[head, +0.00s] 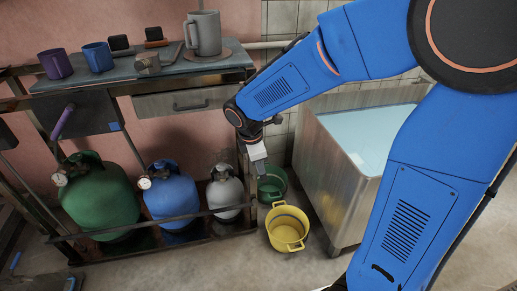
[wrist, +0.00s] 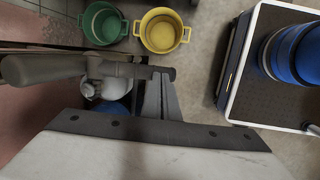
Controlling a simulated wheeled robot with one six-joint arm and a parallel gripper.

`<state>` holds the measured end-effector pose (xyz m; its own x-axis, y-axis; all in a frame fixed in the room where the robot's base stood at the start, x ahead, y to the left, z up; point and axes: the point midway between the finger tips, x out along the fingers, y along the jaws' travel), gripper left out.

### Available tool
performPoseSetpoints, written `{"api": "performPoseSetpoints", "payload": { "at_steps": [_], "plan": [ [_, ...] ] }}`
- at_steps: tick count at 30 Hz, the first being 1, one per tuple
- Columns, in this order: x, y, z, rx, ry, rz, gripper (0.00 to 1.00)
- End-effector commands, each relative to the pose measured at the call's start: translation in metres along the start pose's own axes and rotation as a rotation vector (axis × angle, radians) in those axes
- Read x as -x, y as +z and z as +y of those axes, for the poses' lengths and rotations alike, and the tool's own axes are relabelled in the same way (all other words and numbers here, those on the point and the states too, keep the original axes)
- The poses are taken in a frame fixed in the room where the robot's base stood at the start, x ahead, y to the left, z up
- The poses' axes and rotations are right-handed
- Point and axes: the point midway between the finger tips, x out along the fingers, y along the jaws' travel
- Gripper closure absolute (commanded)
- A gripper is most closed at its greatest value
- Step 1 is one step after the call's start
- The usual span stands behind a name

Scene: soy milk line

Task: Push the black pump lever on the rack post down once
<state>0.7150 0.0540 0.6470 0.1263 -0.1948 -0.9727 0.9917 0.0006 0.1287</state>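My gripper (head: 258,153) hangs beside the right post of the rack (head: 243,165), above the green bucket. In the wrist view, its fingers (wrist: 162,98) are close together and look shut, with nothing clear between them. A thick grey-brown bar with a dark end (wrist: 155,72) lies across the picture at the fingertips. It may be the black pump lever, but I cannot tell for sure. I cannot tell whether the fingers touch it. In the head view, I cannot make out the lever near my gripper.
Below the gripper stand a green bucket (head: 271,184) and a yellow bucket (head: 287,228). The lower rack holds green (head: 98,195), blue (head: 172,195) and grey (head: 225,192) gas cylinders. A steel tank (head: 335,190) stands to the right. Mugs and a grey jug (head: 205,34) stand on top.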

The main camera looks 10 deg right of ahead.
Motion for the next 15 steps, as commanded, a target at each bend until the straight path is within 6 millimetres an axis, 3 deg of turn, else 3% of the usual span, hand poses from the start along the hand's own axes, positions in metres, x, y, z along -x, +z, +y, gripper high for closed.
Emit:
{"api": "performPoseSetpoints", "payload": {
  "at_steps": [15],
  "plan": [
    [-0.0076, -0.0010, -0.0041, 0.001, -0.009, -0.002, 1.00]
  ]
}}
